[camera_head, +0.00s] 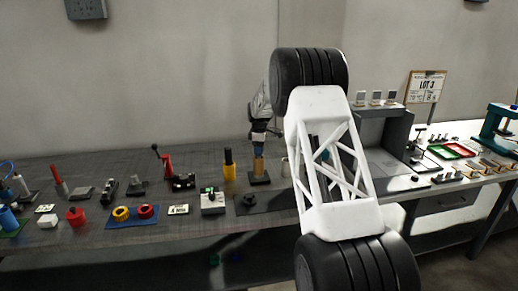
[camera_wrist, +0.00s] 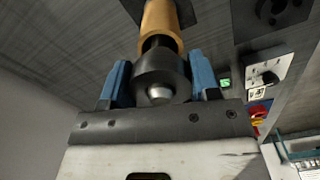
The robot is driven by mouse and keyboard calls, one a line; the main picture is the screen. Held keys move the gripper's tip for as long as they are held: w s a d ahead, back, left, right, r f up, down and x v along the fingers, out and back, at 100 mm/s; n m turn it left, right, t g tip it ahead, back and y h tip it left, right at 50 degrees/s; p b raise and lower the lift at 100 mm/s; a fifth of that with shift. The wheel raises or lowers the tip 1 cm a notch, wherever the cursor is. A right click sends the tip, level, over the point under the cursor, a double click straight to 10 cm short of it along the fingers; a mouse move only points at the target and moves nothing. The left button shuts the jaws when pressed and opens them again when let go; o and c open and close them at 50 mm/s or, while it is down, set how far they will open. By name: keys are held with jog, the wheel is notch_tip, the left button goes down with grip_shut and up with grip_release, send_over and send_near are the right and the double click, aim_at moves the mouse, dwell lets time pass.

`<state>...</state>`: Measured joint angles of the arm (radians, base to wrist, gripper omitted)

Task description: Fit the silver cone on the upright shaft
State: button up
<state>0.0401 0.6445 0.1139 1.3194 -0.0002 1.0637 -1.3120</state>
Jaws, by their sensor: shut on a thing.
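In the wrist view my gripper (camera_wrist: 160,78) has its two blue fingers shut on a dark round piece (camera_wrist: 162,66). A silver rounded end (camera_wrist: 159,93) shows in its middle, facing the camera; I cannot tell a cone shape. Just beyond the piece is a brass-coloured post (camera_wrist: 161,22), with a dark core at its near end. I cannot tell whether piece and post touch.
A grey box with a green light (camera_head: 213,203) and a black plate (camera_head: 258,203) lie in front. My white arm link hides the bench just right of the post. Several small parts fill the left side.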

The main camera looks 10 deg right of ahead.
jog(key=shift+f, duration=0.95)
jog(key=o, duration=1.2)
jog(key=shift+c, duration=0.2)
jog(key=shift+f, duration=0.1)
jog(key=shift+r, duration=4.05)
